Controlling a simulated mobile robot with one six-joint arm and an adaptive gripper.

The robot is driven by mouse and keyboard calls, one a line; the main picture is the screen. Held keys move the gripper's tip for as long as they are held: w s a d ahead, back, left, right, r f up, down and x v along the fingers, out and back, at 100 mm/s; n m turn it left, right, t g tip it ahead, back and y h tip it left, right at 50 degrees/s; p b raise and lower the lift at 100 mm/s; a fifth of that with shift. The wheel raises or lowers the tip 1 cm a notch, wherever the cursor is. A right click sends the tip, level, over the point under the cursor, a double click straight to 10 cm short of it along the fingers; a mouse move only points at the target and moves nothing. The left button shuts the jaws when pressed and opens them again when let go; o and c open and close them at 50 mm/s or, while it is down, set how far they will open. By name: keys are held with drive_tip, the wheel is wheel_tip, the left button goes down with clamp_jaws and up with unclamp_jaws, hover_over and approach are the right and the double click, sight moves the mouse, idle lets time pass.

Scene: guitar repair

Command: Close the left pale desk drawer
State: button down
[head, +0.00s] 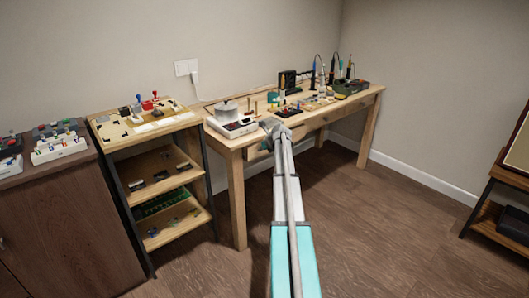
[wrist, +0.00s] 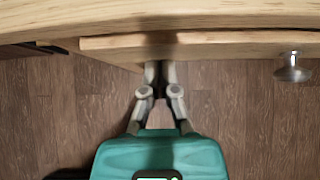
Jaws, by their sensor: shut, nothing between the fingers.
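The pale wooden desk (head: 222,141) stands against the back wall. Its left drawer (head: 257,155) shows under the desktop, partly hidden by my arm. In the wrist view the front of the left drawer (wrist: 220,40) juts out a little past the desktop edge, so it looks partly open. A round metal knob (wrist: 292,66) is on its front, to the right of my fingers. My gripper (wrist: 159,68) is shut and empty, with its fingertips at the drawer front, left of the knob. I cannot tell whether they touch. In the head view my gripper (head: 268,127) is at the desk's front edge.
A scale with a pot (head: 230,120) stands on the desk's left end. Tools and a soldering set (head: 350,87) stand farther right. An open shelf unit (head: 150,165) and a dark cabinet (head: 65,225) stand left. The floor in front is clear.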

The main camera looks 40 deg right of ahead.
drive_tip(key=shift+w, duration=0.2)
drive_tip(key=w, duration=0.2)
drive_tip(key=shift+w+d, duration=0.1)
drive_tip(key=shift+w, duration=0.2)
drive_tip(key=shift+s, duration=0.1)
drive_tip(key=s, duration=0.2)
drive_tip(key=p, duration=0.7)
approach(258, 146)
drive_tip(key=shift+s+a+f, duration=0.1)
drive_tip(key=shift+s+a, duration=0.1)
drive_tip(key=shift+s, duration=1.65)
